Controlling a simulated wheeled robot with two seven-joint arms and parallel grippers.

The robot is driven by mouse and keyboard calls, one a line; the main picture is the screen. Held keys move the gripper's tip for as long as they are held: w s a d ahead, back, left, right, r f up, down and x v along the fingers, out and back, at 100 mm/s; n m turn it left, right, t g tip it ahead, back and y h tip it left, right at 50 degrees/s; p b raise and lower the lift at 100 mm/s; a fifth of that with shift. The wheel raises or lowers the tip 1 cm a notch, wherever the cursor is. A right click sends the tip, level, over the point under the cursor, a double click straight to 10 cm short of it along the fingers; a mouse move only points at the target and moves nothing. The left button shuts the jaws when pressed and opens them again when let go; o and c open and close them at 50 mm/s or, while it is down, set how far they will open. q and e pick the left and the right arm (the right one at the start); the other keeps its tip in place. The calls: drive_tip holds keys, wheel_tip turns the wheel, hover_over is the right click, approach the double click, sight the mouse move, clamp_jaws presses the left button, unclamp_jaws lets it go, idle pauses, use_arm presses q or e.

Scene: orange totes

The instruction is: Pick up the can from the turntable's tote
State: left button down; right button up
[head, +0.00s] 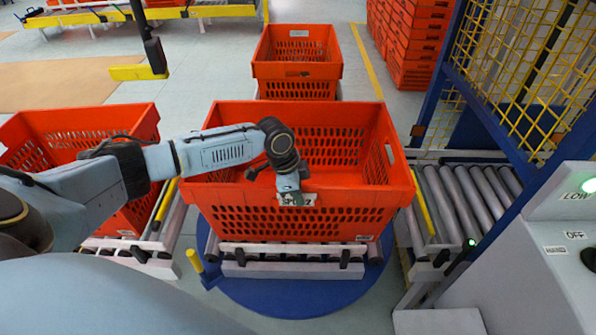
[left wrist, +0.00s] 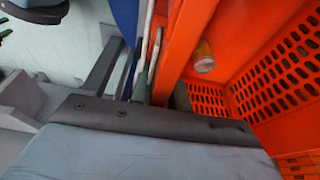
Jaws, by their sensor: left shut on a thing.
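The turntable's orange tote (head: 365,215) sits upright on the blue turntable (head: 300,297), with a label on its near wall. The can (left wrist: 204,57) shows small and pale inside this tote in the left wrist view, near an orange wall; the head view does not show it. My left gripper (head: 291,194) is at the middle of the tote's near rim, by the label. In the left wrist view its fingers (left wrist: 146,92) stand either side of the tote's near wall (left wrist: 180,45), shut on it, and apart from the can. My right gripper is not in view.
Another orange tote (head: 75,122) stands to the left, and another (head: 297,45) behind. A roller conveyor (head: 470,195), blue post with yellow mesh (head: 530,60), and grey control box (head: 560,250) are on the right. Stacked totes (head: 405,40) stand at the back right.

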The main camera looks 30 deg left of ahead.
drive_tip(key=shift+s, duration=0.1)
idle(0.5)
use_arm(q)
drive_tip(key=shift+w+r, duration=0.2)
drive_tip(key=shift+r, duration=0.05)
wheel_tip(320, 180, up, 9)
drive_tip(key=shift+p, duration=1)
drive_tip(key=shift+r, duration=0.55)
drive_tip(key=shift+d+r+n, duration=0.2)
drive_tip(key=shift+d+n, duration=0.1)
drive_tip(key=shift+d, duration=0.2)
drive_tip(key=d+r+n+t+y, duration=0.1)
drive_tip(key=d+r+n+y, duration=0.1)
drive_tip(key=d+r+n, duration=0.5)
drive_tip(key=s+r+n, duration=0.2)
drive_tip(key=s+n, duration=0.2)
drive_tip(key=s, duration=0.1)
drive_tip(key=shift+s+d+r+t+y, duration=0.15)
drive_tip(key=shift+s+d+t+y, duration=0.15)
drive_tip(key=shift+s+d, duration=0.1)
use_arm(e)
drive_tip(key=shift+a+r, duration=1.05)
